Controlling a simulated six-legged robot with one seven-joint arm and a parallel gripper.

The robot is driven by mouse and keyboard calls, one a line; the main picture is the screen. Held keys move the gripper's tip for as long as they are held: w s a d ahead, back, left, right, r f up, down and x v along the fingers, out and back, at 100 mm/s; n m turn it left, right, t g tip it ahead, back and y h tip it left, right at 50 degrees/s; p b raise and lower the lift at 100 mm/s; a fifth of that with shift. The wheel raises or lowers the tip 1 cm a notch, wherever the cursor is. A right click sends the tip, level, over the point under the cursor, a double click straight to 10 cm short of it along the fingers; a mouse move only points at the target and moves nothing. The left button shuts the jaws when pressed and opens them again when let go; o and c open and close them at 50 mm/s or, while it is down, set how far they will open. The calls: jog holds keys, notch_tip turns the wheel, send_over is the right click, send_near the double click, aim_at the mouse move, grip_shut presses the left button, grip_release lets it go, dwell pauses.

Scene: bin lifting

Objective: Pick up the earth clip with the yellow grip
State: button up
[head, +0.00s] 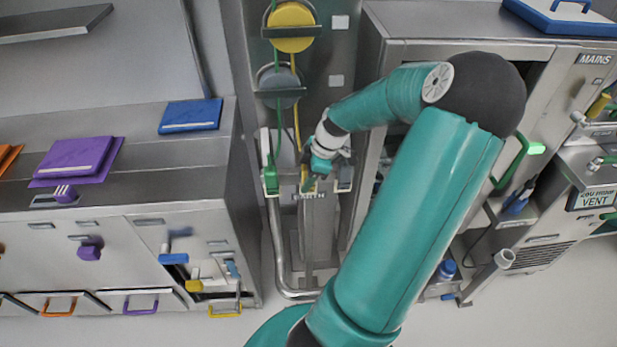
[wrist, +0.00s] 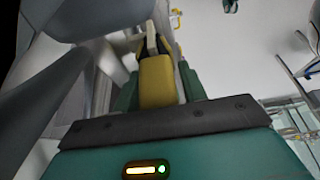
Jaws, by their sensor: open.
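The earth clip with the yellow grip (wrist: 157,82) stands in the middle of the wrist view, close to the camera, with its paler end pointing away. My gripper (wrist: 158,72) is open, with one green finger on each side of the yellow grip. I cannot tell whether either finger touches it. In the head view my gripper (head: 314,181) is at the holder above the EARTH label (head: 309,196). Only a sliver of the yellow grip (head: 304,176) shows beside it there; my wrist and fingers hide most of the clip.
A green-gripped clip (head: 270,174) hangs left of my gripper on the same holder. A yellow reel (head: 291,27) and a grey reel (head: 279,88) with cables sit above. A steel counter (head: 150,185) stands left, and a steel cabinet (head: 440,50) right.

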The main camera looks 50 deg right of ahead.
jog(key=shift+f, duration=0.1)
jog(key=shift+c, duration=0.2)
jog(key=shift+w, duration=0.1)
grip_shut()
jog(key=shift+r, duration=5.05)
